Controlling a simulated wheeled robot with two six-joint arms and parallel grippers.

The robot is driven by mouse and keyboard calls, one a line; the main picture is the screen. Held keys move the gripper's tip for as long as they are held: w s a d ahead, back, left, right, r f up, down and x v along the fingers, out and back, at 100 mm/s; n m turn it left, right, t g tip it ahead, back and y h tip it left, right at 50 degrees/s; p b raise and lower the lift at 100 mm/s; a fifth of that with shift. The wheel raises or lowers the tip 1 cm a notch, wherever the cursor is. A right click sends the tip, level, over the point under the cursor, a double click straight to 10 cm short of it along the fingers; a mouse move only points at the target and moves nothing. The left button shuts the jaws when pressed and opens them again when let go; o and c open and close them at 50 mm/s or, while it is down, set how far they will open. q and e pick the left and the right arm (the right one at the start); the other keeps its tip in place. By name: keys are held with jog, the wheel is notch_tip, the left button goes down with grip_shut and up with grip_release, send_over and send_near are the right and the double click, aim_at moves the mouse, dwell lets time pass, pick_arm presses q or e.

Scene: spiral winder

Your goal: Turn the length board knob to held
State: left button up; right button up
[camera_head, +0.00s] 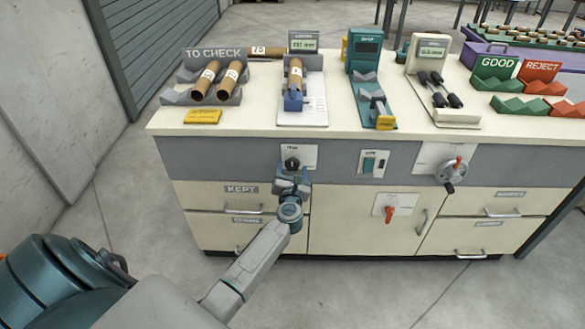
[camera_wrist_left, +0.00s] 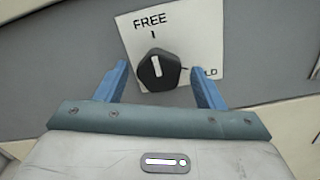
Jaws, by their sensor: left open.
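The length board knob (camera_head: 292,163) is a black knob on a white plate (camera_head: 310,152) on the cabinet front, below the length board (camera_head: 302,117). In the left wrist view the knob (camera_wrist_left: 152,76) has a white line pointing up at the mark under FREE. The label at the right is partly hidden by a finger; only its last letters "LD" show. My left gripper (camera_head: 291,180) is open in front of the knob. In the wrist view its blue fingers (camera_wrist_left: 158,82) stand on either side of the knob, with a gap visible on both sides. My right gripper is out of view.
A cardboard tube (camera_head: 295,75) lies on the length board. A grey "TO CHECK" rack (camera_head: 228,97) holds tubes at the left. A switch plate (camera_head: 372,163) and a crank (camera_head: 451,172) are on the panel to the right. Drawers and handles lie below.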

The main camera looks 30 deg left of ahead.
pick_arm(q)
jog(key=shift+w+a, duration=0.35)
jog(key=shift+w, duration=0.25)
jog(key=c, duration=1)
jog(key=shift+o, duration=0.2)
